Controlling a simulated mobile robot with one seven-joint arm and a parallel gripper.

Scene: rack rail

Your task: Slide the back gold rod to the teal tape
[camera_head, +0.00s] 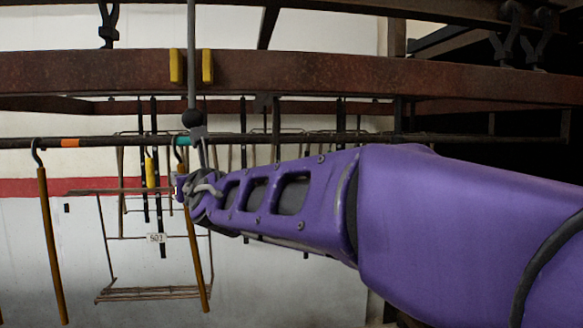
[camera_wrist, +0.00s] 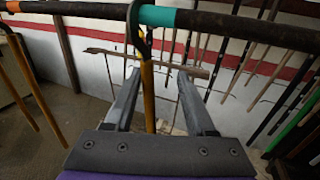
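A gold rod (camera_wrist: 148,95) hangs by a dark hook from the black rail, between my gripper's fingers. My gripper (camera_wrist: 160,76) is open around it; the rod is nearer the left finger, with a gap on the right. In the head view this rod (camera_head: 197,255) hangs below my gripper (camera_head: 182,188), whose fingers are mostly hidden. The teal tape (camera_wrist: 160,16) is on the rail; the hook is at its left edge. It also shows in the head view (camera_head: 183,141). Another gold rod (camera_head: 52,245) hangs further left. I cannot tell which rod is the back one.
The dark rail (camera_head: 110,141) runs across, with orange tape (camera_head: 70,143) further left. A wire rack (camera_head: 145,292) with a numbered tag hangs behind the rod. Dark bars hang behind at the right in the wrist view. A rusty beam (camera_head: 300,75) crosses above my arm.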

